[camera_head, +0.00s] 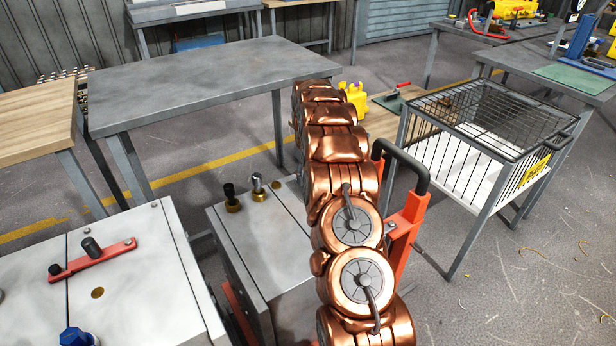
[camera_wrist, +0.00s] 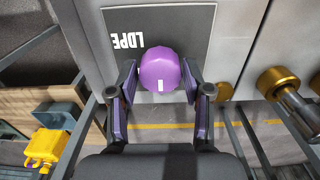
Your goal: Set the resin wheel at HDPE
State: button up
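In the wrist view, the resin wheel (camera_wrist: 160,68) is a round purple knob with a short white mark on its lower part. It sits at the edge of a dark plate (camera_wrist: 190,28) lettered LDPE; I see no HDPE lettering. My gripper (camera_wrist: 160,86) has its fingers apart, one on each side of the wheel. Small gaps seem to show, and I cannot tell if either finger touches. In the head view my arm hides the gripper, and I do not see the wheel.
A wire basket cart (camera_head: 480,130) stands to the right and a grey table (camera_head: 200,80) behind. A grey cabinet (camera_head: 255,240) stands beside my arm. In the wrist view, brass-coloured fittings (camera_wrist: 272,82) are at the right and a yellow object (camera_wrist: 45,147) at the lower left.

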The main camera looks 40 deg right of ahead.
jog(key=shift+o, duration=1.2)
notch_tip(320, 180, up, 12)
